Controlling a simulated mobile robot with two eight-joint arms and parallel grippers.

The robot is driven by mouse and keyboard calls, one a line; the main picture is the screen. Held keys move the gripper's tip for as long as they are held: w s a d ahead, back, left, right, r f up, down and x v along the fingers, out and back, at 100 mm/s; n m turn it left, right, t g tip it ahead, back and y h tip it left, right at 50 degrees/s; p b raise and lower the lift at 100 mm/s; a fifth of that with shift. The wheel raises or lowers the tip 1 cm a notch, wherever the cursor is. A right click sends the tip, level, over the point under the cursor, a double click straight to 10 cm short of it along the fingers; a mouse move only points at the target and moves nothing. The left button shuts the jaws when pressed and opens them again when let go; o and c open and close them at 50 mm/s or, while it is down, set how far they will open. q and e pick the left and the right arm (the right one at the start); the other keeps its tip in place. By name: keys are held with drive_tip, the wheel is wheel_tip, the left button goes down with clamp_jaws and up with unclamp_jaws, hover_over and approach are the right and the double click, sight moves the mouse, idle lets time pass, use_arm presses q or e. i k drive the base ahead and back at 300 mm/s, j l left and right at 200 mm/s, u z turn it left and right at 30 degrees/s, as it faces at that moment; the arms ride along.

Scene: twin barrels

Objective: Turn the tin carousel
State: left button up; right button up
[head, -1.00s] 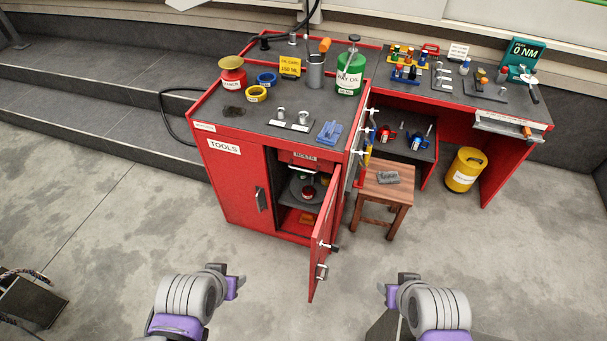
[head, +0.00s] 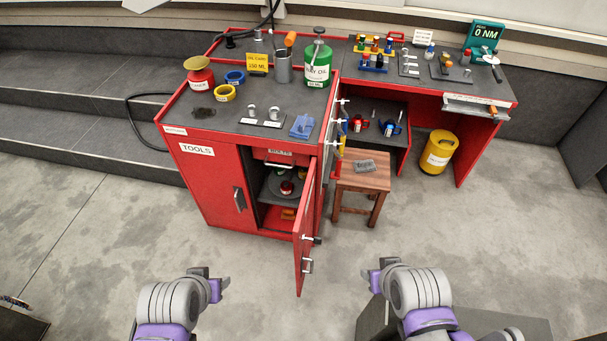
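The tin carousel (head: 272,187) is a dark round plate inside the red cabinet, behind its open right-hand door (head: 304,235). A small tin (head: 287,188) with a red side and dark top stands on it. The door and cabinet walls hide part of the plate. My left gripper (head: 221,286) is in front of the cabinet, low in the view, apart from everything. My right gripper (head: 369,279) is to the right of the open door, also apart from everything. Neither visibly holds anything; their finger gaps are too small to judge.
The open door sticks out towards me, with handles (head: 307,266) on it. A wooden stool (head: 362,178) stands right of the door, and a yellow bin (head: 437,155) farther right. The cabinet top (head: 236,138) carries tins, tape rolls and an oil can.

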sight(274, 181)
drive_tip(key=i+j+u, duration=0.2)
drive_tip(key=j, duration=0.2)
drive_tip(key=i+j+u, duration=0.15)
drive_tip(key=j, duration=0.2)
drive_tip(key=i+j+u, duration=0.2)
drive_tip(key=j, duration=0.15)
